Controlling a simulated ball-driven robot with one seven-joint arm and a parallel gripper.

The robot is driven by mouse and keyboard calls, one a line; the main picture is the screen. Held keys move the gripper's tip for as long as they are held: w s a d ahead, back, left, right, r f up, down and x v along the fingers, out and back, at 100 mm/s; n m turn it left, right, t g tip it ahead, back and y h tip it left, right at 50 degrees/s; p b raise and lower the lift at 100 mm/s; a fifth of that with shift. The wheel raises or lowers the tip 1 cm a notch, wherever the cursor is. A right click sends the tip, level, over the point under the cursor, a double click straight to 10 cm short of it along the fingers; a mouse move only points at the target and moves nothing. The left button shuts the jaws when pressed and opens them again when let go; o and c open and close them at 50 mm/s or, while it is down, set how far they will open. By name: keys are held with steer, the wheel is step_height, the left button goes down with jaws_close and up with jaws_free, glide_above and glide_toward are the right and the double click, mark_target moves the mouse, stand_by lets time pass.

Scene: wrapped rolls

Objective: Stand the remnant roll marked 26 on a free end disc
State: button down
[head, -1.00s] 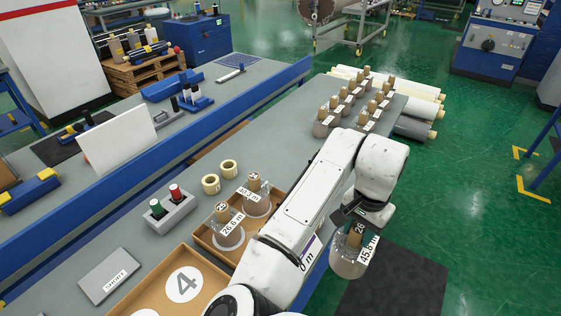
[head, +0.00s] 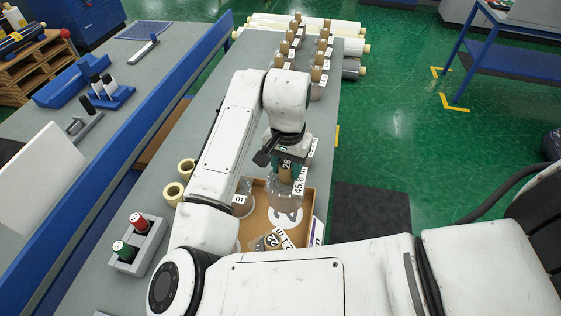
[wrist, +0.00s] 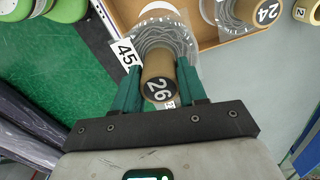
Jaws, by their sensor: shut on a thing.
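The remnant roll marked 26 (head: 286,182) is a brown core in clear wrap with a white 45-something tag. My gripper (head: 285,160) is shut on its core top and holds it upright over a cardboard tray (head: 308,205). The core also shows between my green fingers in the wrist view (wrist: 160,80). A white end disc (head: 285,221) lies just below the roll in the head view; I cannot tell whether they touch. Another wrapped roll (head: 243,200) stands to the left in the tray. The roll marked 24 (wrist: 266,12) shows at the wrist view's top.
Another roll (head: 271,242) is partly hidden by my arm at the tray's near side. A grey holder with red and green pieces (head: 138,240) and two cream rings (head: 180,180) are on the left. Several wrapped rolls (head: 295,45) stand at the table's far end.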

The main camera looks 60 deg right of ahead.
mark_target(286, 185)
steer(key=shift+f+b, duration=2.15)
steer(key=shift+f, duration=0.35)
steer(key=shift+f+b, duration=0.75)
steer(key=shift+f, duration=1.1)
steer(key=c, duration=0.5)
jaws_free()
steer(key=shift+c, duration=0.2)
steer(key=shift+r, duration=0.15)
step_height(286, 185, up, 10)
steer(key=shift+r+b, duration=0.25)
steer(key=shift+b, duration=0.1)
